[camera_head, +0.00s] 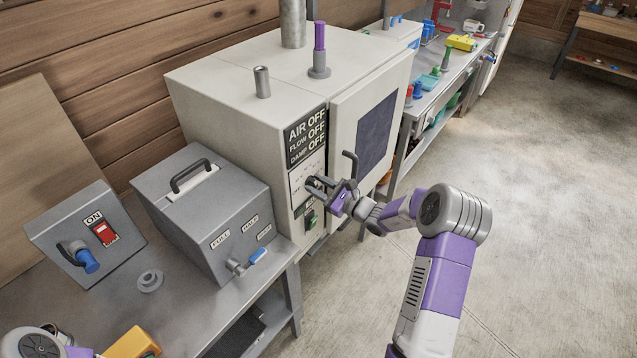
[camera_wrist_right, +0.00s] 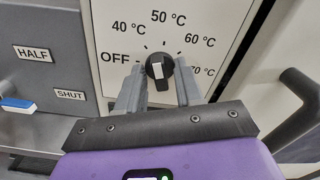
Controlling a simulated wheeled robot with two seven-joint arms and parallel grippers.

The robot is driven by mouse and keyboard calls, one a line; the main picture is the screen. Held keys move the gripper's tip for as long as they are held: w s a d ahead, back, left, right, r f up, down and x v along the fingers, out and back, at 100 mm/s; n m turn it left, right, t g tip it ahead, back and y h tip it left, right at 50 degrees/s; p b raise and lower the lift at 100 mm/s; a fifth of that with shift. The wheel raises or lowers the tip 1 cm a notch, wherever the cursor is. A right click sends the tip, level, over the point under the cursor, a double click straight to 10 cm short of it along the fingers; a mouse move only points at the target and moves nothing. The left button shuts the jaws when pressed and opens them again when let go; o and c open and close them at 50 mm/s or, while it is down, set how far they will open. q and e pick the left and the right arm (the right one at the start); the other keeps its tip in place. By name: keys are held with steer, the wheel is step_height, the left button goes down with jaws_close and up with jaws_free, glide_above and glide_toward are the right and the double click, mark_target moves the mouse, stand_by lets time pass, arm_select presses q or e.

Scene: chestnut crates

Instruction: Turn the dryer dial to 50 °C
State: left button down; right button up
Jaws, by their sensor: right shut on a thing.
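The dryer (camera_head: 250,75) is a large pale cabinet with a closed door at its right. Its dial (camera_wrist_right: 160,71) is a black knob with a white mark, ringed by OFF, 40, 50, 60 and 70 °C. The mark looks close to upright, roughly toward the 50 °C side; its exact setting is hard to tell. My right gripper (camera_wrist_right: 158,86) is shut on the dial, one finger on each side. In the head view the same gripper (camera_head: 319,188) hides most of the dial. Only part of my left arm shows at the lower left; its gripper is not visible.
The dryer's display (camera_head: 306,137) reads AIR OFF, FLOW OFF, DAMP OFF. A door handle (camera_head: 351,163) stands close to my right gripper. A green switch (camera_head: 311,219) sits below it. A grey box (camera_head: 203,222) with a blue lever stands left. Open floor lies at the right.

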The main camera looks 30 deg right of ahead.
steer(key=shift+m+p, duration=0.95)
steer(key=shift+m, duration=0.95)
steer(key=o, duration=0.7)
steer(key=shift+c, duration=0.2)
steer(key=v, duration=0.7)
steer(key=shift+s+d, duration=0.15)
steer(key=shift+s, duration=0.15)
